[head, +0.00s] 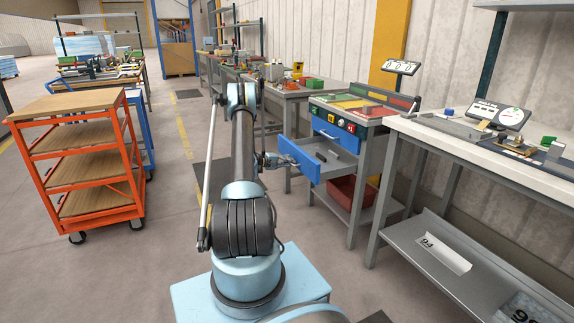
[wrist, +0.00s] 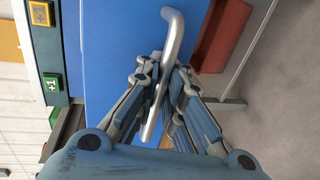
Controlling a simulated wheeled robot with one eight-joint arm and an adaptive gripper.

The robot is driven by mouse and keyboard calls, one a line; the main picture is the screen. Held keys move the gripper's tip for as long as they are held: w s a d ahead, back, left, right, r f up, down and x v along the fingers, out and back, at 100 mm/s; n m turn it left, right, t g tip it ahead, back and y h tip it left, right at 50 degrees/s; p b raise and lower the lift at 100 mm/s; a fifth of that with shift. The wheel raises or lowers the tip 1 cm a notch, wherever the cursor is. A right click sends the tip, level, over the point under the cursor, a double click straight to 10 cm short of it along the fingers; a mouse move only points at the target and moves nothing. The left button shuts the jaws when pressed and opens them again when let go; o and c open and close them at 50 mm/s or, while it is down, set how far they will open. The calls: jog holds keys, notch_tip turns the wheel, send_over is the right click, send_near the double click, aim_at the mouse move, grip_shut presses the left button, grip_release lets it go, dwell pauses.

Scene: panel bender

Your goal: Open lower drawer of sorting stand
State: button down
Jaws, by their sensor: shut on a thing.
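The sorting stand (head: 372,147) has coloured compartments on top and a row of buttons on its front. Its upper blue drawer (head: 335,135) is shut. The lower drawer (head: 298,158) is pulled out toward my arm, and dark items lie inside it. In the wrist view the blue drawer front (wrist: 115,45) fills the middle, with a grey bar handle (wrist: 174,38) standing off it. My gripper (wrist: 163,78) is shut on this handle, one finger on each side. In the head view my gripper (head: 277,160) is at the open drawer's front, partly hidden by my arm.
A red bin (head: 350,190) sits on the stand's low shelf. A workbench (head: 480,150) with a scale stands to the right, close to the stand. An orange cart (head: 85,160) stands at the left. The floor between cart and stand is clear apart from my base.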

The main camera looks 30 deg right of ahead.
jog(key=shift+w+a, duration=0.15)
jog(key=shift+w, duration=0.15)
jog(key=c, duration=1.7)
grip_release()
jog(key=shift+s, duration=0.1)
jog(key=v, duration=1.1)
jog(key=shift+a, duration=0.45)
